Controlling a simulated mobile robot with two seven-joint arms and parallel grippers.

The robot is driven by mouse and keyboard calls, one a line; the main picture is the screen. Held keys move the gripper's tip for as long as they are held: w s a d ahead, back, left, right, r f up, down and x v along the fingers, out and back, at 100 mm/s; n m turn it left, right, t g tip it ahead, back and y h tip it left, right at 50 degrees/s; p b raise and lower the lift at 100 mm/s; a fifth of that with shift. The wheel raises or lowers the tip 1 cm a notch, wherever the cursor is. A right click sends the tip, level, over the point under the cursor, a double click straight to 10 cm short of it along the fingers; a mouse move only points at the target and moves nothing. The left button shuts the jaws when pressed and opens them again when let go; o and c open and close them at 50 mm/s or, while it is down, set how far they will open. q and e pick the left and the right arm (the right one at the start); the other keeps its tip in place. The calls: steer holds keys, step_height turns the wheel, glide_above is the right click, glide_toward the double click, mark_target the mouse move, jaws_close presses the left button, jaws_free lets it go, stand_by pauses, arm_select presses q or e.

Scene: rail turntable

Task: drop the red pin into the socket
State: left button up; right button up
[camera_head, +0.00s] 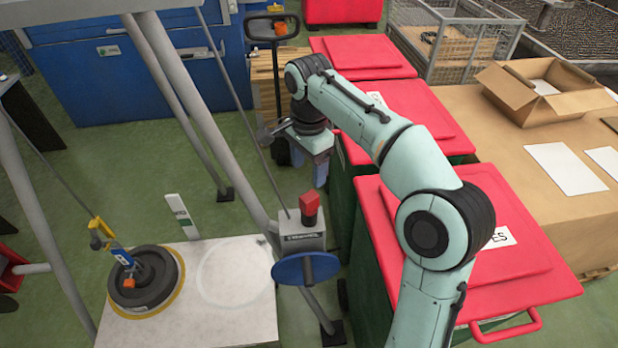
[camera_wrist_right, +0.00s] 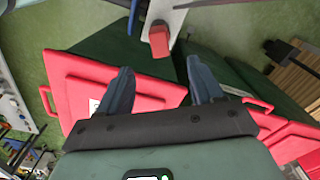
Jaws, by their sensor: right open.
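The red pin (camera_head: 309,205) shows as a red block standing on the grey winch box (camera_head: 302,240), which has a blue handwheel (camera_head: 305,268). The red pin also shows in the right wrist view (camera_wrist_right: 159,40), beyond the fingertips and between their lines. I cannot make out the socket; how the pin's lower end sits is hidden. My right gripper (camera_head: 321,175) points down behind the winch box, apart from the pin. In the right wrist view its two blue fingers (camera_wrist_right: 160,66) are spread with nothing between them. My left gripper is in neither view.
Red-lidded bins (camera_head: 480,255) stand close along the right, under my right arm. Grey frame legs (camera_head: 190,110) slant across the left. A white plate (camera_head: 225,325) carries a dark round weight (camera_head: 145,290) on a hook. Green floor (camera_head: 245,210) is open behind the winch.

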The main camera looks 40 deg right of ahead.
steer(key=shift+r, duration=1.1)
